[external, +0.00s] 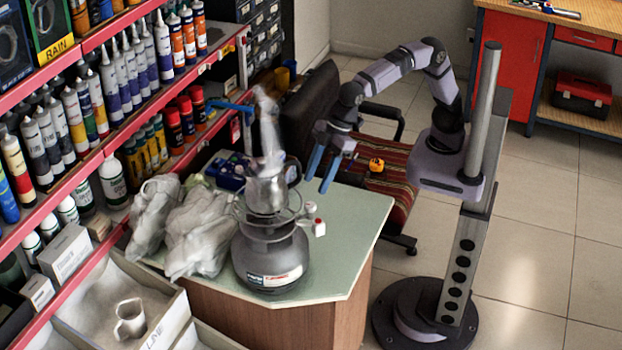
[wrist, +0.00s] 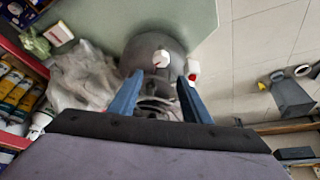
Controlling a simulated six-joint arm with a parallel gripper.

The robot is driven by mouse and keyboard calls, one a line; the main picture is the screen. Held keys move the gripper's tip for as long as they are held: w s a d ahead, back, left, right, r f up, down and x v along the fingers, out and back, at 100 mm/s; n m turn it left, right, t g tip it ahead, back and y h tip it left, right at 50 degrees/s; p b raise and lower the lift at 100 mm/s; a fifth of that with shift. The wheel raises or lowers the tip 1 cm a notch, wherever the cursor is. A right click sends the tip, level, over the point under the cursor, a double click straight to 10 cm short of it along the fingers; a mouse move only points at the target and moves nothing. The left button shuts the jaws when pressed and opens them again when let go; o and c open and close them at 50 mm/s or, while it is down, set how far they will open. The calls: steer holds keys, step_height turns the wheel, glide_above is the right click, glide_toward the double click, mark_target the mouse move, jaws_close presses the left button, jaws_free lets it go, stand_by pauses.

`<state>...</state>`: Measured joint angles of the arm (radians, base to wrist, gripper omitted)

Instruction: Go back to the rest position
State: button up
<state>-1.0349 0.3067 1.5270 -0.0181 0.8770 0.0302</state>
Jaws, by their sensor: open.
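My gripper (external: 316,186) is open and empty. In the external view it hangs above the right part of the green-topped counter (external: 345,222), to the right of a metal pot (external: 266,190) and apart from it. The pot sits on a burner stand on top of a grey gas cylinder (external: 270,262), with pale steam above it. In the wrist view nothing is held between the blue fingers (wrist: 160,80); the grey cylinder (wrist: 139,45) and red-and-white knobs show beyond them. My arm is bent, reaching left from its column.
Grey cloth (external: 205,235) lies left of the cylinder. Shelves of tubes (external: 120,75) line the left side. A chair with a striped seat (external: 393,182) stands behind the counter, with an orange-yellow object (external: 376,165) there. A workbench (external: 560,30) is at the back right. Floor at right is clear.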

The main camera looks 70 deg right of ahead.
steer(key=s+d+f+g+h, duration=0.1)
steer(key=s+d+f+h, duration=0.15)
steer(key=d+f, duration=0.45)
steer(key=s+d+f+g+h, duration=0.1)
steer(key=s+d+f, duration=0.2)
steer(key=d+f, duration=0.35)
steer(key=d+r+m+p, duration=0.1)
steer(key=d+m, duration=0.4)
steer(key=d, duration=1.1)
steer(key=d+r+m+p, duration=0.1)
steer(key=d+m+p, duration=0.3)
steer(key=d, duration=1.2)
steer(key=m, duration=0.2)
steer(key=shift+r+m+g+h, duration=0.3)
steer(key=shift+r+g+h, duration=0.05)
steer(key=shift+g, duration=0.05)
steer(key=shift+w+a, duration=0.1)
